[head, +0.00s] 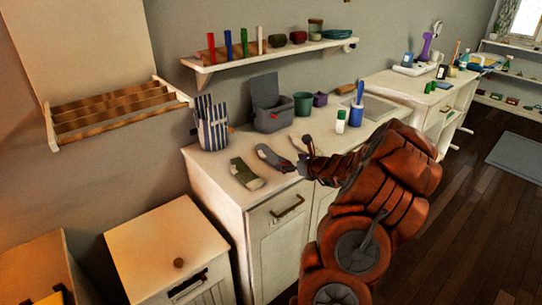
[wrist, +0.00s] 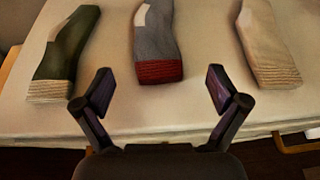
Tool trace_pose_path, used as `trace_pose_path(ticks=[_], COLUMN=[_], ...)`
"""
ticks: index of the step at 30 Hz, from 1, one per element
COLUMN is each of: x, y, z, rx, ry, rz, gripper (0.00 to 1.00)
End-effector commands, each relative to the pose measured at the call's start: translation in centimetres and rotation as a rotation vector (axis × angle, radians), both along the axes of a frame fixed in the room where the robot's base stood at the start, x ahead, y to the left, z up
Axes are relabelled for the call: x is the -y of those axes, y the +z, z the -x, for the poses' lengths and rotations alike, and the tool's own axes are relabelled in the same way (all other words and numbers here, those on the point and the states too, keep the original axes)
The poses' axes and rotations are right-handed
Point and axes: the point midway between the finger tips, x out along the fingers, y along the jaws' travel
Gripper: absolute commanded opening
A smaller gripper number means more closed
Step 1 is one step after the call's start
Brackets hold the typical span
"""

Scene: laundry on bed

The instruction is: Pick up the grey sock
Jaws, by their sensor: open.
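The grey sock (head: 268,155) lies on the white counter (head: 213,174), left of my gripper (head: 304,156) in the head view. In the wrist view the grey sock (wrist: 155,35) lies in the middle, with a pale patch and a red ribbed cuff towards me. My gripper (wrist: 160,90) is open there, its two fingers apart on either side of the cuff's line, with nothing between them. The sock's far end is cut off by the top of the wrist view.
A green sock with a beige cuff (wrist: 70,45) lies left of the grey one, and a beige sock (wrist: 266,45) lies right. On the counter stand a striped holder (head: 212,133), a grey bin (head: 272,116) and bottles. A shelf (head: 262,60) hangs above.

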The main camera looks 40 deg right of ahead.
Motion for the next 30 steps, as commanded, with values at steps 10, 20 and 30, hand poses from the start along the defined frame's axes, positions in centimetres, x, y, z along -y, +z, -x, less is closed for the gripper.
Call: trace_pose_path(ticks=[10, 20, 30], x=[-0.1, -0.1, -0.1], y=[-1.6, -1.8, -1.8], z=[-3.5, -4.1, -4.1], rx=[-0.002, 0.0, 0.0], ry=[0.001, 0.002, 0.002], rz=[0.003, 0.004, 0.002], gripper=[0.96, 0.96, 0.65])
